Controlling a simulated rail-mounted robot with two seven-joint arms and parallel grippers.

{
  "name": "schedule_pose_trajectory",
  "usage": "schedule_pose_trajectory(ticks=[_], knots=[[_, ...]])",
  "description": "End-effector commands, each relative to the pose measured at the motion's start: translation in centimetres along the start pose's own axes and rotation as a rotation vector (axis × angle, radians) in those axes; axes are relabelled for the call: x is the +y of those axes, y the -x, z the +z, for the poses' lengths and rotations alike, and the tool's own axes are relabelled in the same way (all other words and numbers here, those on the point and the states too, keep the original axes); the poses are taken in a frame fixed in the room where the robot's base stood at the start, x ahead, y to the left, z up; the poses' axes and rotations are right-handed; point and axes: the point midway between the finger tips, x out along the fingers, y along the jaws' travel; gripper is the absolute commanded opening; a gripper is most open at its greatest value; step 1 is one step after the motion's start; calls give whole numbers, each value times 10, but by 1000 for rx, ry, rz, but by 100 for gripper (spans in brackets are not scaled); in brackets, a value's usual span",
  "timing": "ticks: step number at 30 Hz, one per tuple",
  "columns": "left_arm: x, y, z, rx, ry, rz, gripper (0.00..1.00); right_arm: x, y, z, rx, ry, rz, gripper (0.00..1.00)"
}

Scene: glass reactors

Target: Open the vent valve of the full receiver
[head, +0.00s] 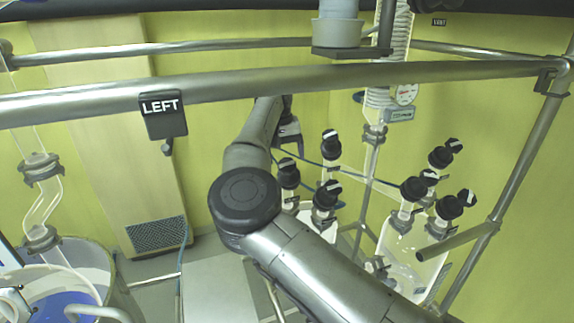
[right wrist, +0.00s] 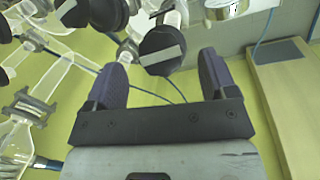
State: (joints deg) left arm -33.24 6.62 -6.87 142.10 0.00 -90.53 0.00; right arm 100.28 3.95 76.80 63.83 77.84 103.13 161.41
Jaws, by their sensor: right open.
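Two clear glass receivers stand at the right in the head view, one at the middle (head: 304,214) and one farther right (head: 398,251). Several black valve knobs with pale bars top them, among them one at the middle (head: 330,146) and one at the right (head: 441,157). I cannot tell which receiver is full or which knob is its vent. My right gripper (head: 288,132) is open beside the middle receiver's knobs, partly behind my arm. In the right wrist view its fingers (right wrist: 162,66) are apart and empty, with a black knob (right wrist: 161,48) just beyond and between the tips.
A metal rail (head: 330,76) crosses in front, with a LEFT sign (head: 162,112). Glass tubing and a gauge (head: 405,94) are above the receivers. A vessel with blue contents (head: 62,306) is at lower left. More knobs (right wrist: 75,12) crowd the left of the wrist view.

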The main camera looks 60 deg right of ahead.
Motion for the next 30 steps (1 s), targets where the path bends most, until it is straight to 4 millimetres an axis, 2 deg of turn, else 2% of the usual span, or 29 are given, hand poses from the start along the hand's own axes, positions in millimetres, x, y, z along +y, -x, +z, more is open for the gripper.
schedule_pose_trajectory(ticks=[3,9,22,30], knots=[[1,4,-1,0,3,3,78,0,-15,0,-1,-2,1,78],[1,6,-2,0,3,2,78,0,-32,0,0,0,1,78],[-3,6,-1,-1,-9,-7,78,0,-38,0,1,0,1,78],[-3,6,-1,-2,-10,-8,78,0,-38,0,1,-1,1,53]])
